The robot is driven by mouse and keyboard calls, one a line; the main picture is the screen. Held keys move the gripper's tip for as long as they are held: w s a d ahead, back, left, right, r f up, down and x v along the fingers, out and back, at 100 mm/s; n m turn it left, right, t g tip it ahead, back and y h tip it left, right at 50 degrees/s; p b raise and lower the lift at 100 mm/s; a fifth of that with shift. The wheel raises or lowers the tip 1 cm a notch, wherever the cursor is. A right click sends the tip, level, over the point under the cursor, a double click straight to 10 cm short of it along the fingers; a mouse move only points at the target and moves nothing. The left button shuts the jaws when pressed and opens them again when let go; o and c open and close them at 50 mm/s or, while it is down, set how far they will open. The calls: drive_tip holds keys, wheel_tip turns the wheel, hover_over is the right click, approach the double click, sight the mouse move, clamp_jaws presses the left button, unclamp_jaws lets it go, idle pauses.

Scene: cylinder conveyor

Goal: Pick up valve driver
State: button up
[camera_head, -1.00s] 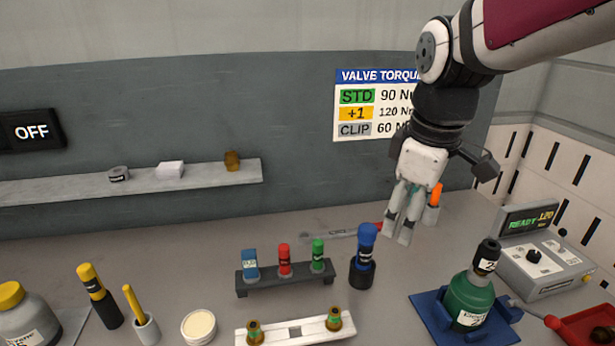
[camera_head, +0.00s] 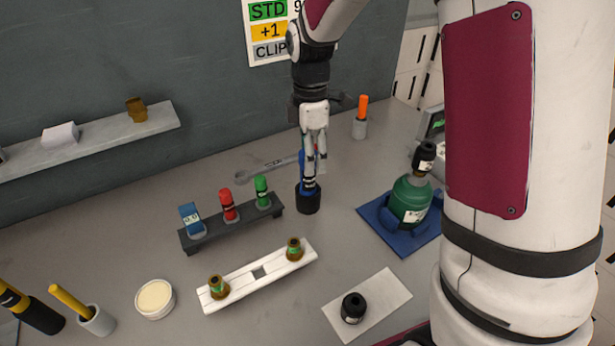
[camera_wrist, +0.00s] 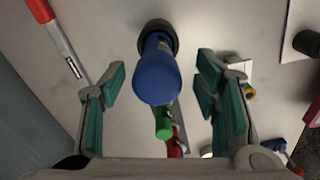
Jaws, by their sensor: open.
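The valve driver appears to be the blue-handled tool (camera_head: 302,162), which stands upright in a round black holder (camera_head: 308,203). In the wrist view, its blue handle (camera_wrist: 158,78) points toward the camera between the finger pads, with the black holder (camera_wrist: 155,32) at its far end. My gripper (camera_head: 315,172) points down at the tool and hides part of the handle in the head view. The wrist view shows my gripper (camera_wrist: 162,95) open, with a gap on each side of the handle.
A black rack (camera_head: 235,226) with blue, red and green pieces stands close to the left. A wrench (camera_head: 262,168) lies behind. A white block (camera_head: 265,272) with two brass fittings is in front. A green bottle (camera_head: 410,200) in a blue tray stands to the right.

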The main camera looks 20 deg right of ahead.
sight(308, 181)
drive_tip(key=shift+w+a+f+p, duration=0.1)
drive_tip(key=shift+f+p, duration=0.05)
drive_tip(key=shift+f, duration=0.95)
drive_tip(key=shift+s+a+f+p, duration=0.1)
drive_tip(key=shift+a+f+p, duration=0.1)
drive_tip(key=shift+f, duration=0.95)
drive_tip(key=shift+w+a+f+p, duration=0.1)
drive_tip(key=shift+f+p, duration=0.05)
drive_tip(key=shift+f, duration=0.95)
drive_tip(key=shift+d, duration=0.1)
drive_tip(key=shift+c, duration=0.2)
clamp_jaws()
